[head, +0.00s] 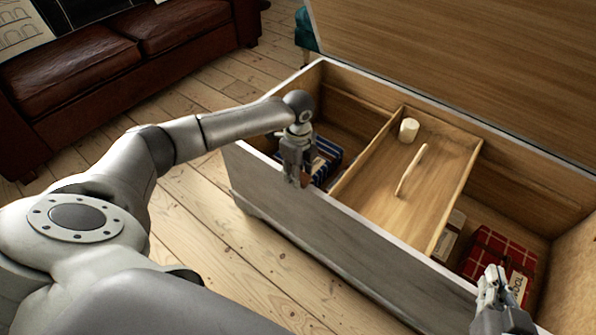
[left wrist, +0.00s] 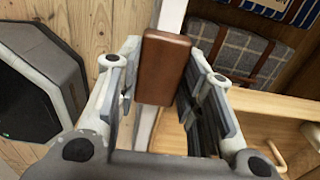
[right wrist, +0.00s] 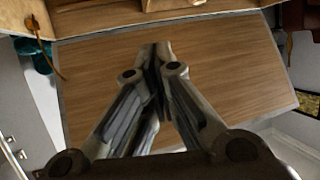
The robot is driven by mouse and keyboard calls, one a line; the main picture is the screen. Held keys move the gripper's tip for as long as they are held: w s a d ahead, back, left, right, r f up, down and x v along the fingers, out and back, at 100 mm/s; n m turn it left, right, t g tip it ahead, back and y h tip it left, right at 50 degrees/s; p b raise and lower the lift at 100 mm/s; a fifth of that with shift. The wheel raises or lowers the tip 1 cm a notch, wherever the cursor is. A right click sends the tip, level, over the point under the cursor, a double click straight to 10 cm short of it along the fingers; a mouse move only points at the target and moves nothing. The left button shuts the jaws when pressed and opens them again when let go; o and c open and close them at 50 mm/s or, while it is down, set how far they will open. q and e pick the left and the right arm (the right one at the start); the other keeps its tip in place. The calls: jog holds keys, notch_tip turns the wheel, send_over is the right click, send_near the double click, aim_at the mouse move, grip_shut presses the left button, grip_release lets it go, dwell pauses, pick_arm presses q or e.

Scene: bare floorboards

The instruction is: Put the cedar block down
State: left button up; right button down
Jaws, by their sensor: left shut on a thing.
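The cedar block (left wrist: 163,68) is a small reddish-brown block with rounded edges, seen in the left wrist view. My left gripper (left wrist: 163,82) is shut on it, one finger on each side. In the head view my left gripper (head: 293,168) is over the front rim of the open wooden chest (head: 300,222), near its left end. My right gripper (head: 492,285) is by the front rim at the chest's right end. In the right wrist view its fingers (right wrist: 157,55) meet at the tips, with nothing visible between them.
A wooden sliding tray (head: 428,190) with a handle (head: 412,170) and a pale cylinder (head: 409,130) spans the chest's middle. Blue striped cloth (head: 322,160) lies in the left bay, a red plaid blanket (head: 500,255) in the right. The raised lid (head: 450,65) stands behind.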

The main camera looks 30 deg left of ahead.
pick_arm(q)
jog(key=o, duration=0.9)
jog(key=shift+c, duration=0.2)
jog(key=shift+r, duration=0.1)
